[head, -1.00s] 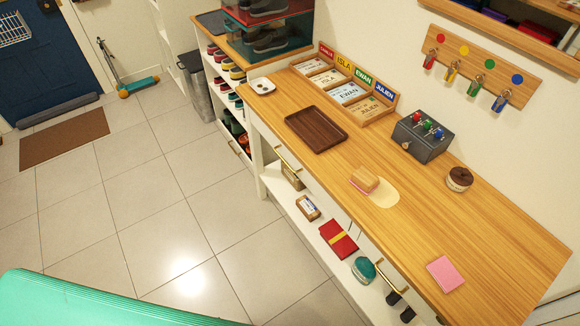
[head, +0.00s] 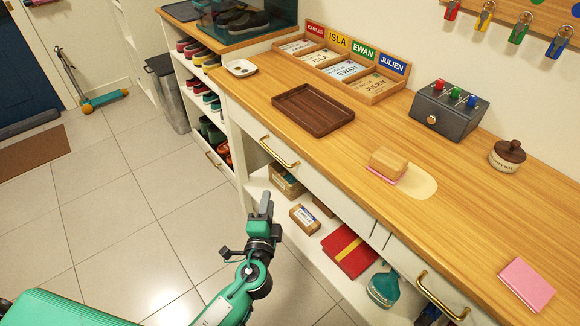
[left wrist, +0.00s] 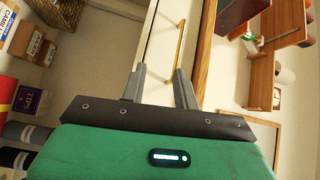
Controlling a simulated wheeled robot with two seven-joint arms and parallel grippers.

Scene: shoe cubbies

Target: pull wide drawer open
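The white drawer front (head: 325,192) under the wooden counter has a brass bar handle (head: 279,152) and looks shut. My left gripper (head: 264,203) is in front of and below this handle, apart from it. In the left wrist view, my left gripper (left wrist: 160,77) has its two grey fingers apart with nothing between them. A brass handle (left wrist: 179,42) on a white drawer front (left wrist: 158,45) lies ahead of the fingertips there. A second drawer with a brass handle (head: 440,297) is at the lower right, partly cut off. My right gripper is not in view.
The counter bears a dark tray (head: 313,109) and a wooden block (head: 388,163).

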